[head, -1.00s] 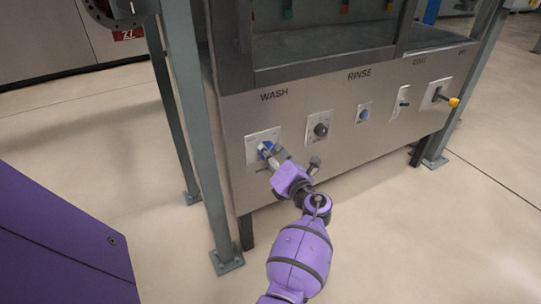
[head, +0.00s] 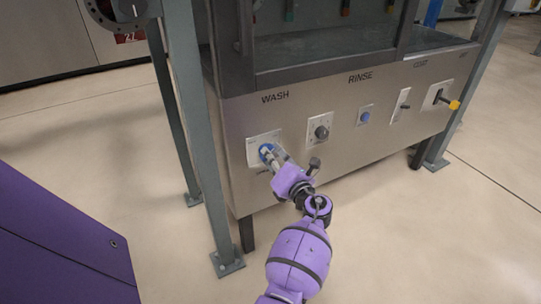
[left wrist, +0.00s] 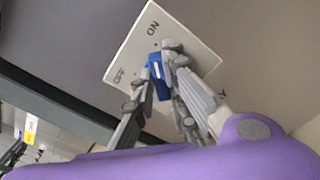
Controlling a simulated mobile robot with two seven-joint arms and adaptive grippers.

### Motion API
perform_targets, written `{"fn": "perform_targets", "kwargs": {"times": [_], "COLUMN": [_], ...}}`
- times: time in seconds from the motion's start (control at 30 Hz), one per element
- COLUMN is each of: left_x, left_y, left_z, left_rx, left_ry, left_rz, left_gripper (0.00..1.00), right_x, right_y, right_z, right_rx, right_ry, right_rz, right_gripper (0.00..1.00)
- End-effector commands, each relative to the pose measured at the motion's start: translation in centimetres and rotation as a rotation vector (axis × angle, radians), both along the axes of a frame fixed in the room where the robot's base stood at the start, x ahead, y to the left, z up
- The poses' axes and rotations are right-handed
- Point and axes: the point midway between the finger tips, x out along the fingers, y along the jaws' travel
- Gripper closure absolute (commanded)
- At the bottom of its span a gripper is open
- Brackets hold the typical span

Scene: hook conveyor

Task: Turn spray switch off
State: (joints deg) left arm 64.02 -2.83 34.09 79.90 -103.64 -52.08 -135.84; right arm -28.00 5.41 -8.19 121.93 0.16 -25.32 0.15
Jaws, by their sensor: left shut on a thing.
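The spray switch is a blue knob (head: 264,149) on a white plate (head: 250,152) under the word WASH, at the left end of the metal panel. My left gripper (head: 270,155) is at this knob, its fingers closed around it. In the left wrist view the blue knob (left wrist: 158,76) sits between the two grey fingers of my left gripper (left wrist: 162,68), on the white plate (left wrist: 192,47) with ON printed near one edge. The fingers hide part of the knob. My right gripper is not in view.
To the right on the panel are a dark knob (head: 321,132), a blue button (head: 364,117), a toggle switch (head: 404,105) and a yellow-tipped lever (head: 453,104). A grey-green post (head: 207,170) stands left of the panel. The floor in front is clear.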

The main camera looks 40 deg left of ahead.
Motion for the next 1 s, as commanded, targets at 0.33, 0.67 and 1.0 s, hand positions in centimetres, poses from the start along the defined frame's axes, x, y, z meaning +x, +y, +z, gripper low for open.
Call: {"fn": "perform_targets", "kwargs": {"times": [0.33, 0.67, 1.0], "left_x": [-0.11, -0.16, -0.22], "left_y": [0.09, 0.08, 0.08], "left_z": [0.07, -0.03, -0.14], "left_rx": [-0.098, -0.218, -0.343], "left_ry": [-0.24, -0.529, -0.828], "left_rz": [0.001, 0.001, 0.001], "left_gripper": [1.0, 1.0, 1.0], "right_x": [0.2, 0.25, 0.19], "right_y": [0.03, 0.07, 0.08], "right_z": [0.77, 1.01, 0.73], "right_rx": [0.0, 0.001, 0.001], "right_ry": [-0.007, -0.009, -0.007], "right_rz": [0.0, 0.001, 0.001], "right_gripper": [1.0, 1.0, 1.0]}}
